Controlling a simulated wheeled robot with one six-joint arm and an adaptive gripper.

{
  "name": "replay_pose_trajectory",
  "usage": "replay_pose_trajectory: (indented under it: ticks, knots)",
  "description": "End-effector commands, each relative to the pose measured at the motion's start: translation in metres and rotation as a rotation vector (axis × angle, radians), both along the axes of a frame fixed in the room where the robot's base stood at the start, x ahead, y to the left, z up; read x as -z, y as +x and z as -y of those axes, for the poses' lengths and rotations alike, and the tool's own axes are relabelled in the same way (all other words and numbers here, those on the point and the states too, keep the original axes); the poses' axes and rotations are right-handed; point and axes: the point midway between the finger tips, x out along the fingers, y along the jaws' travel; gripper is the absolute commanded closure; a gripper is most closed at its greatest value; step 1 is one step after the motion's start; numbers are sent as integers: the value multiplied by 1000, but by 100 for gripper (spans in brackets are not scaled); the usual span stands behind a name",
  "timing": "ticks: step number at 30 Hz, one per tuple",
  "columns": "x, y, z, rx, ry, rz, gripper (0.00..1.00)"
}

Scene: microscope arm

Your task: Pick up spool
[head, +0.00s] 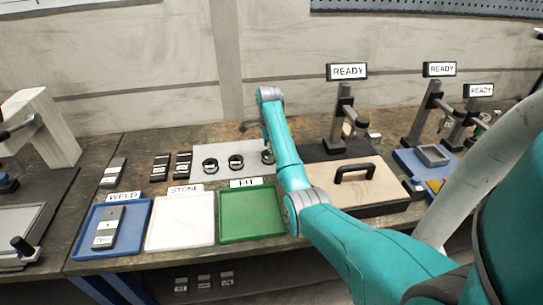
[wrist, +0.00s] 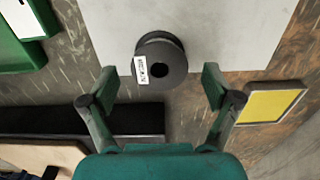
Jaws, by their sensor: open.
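A black spool (wrist: 172,50) with a dark centre hole and a white label stands on the pale mat (wrist: 225,25) in the wrist view. My gripper (wrist: 159,86) is open and empty, its fingers to either side and slightly short of the spool. In the head view, my gripper (head: 250,127) is small and partly hidden behind the arm, above the mat. A black round part (head: 268,157) beneath it, partly covered by my arm, appears to be this spool. Two similar round parts (head: 210,164) and (head: 236,162) stand to its left on the mat.
A green tray (head: 250,236), a white tray (head: 180,242) and a blue tray (head: 78,246) holding a grey block lie along the front. A wooden lid with a black handle (head: 355,168) is at right. A microscope stand (head: 340,120) rises behind it. A yellow-centred pad (wrist: 268,103) lies right of the spool.

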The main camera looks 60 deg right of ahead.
Motion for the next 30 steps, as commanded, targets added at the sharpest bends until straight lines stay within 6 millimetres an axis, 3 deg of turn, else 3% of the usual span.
replay_pose_trajectory:
  ticks: [4,11,14,20,30]
  knots:
    - [19,-1,-7,3,1,-1,11]
    - [21,-1,-8,5,0,0,11]
    - [21,-1,-8,5,0,0,31]
    - [21,-1,-8,5,0,0,81]
    - [19,-1,-7,4,-1,1,81]
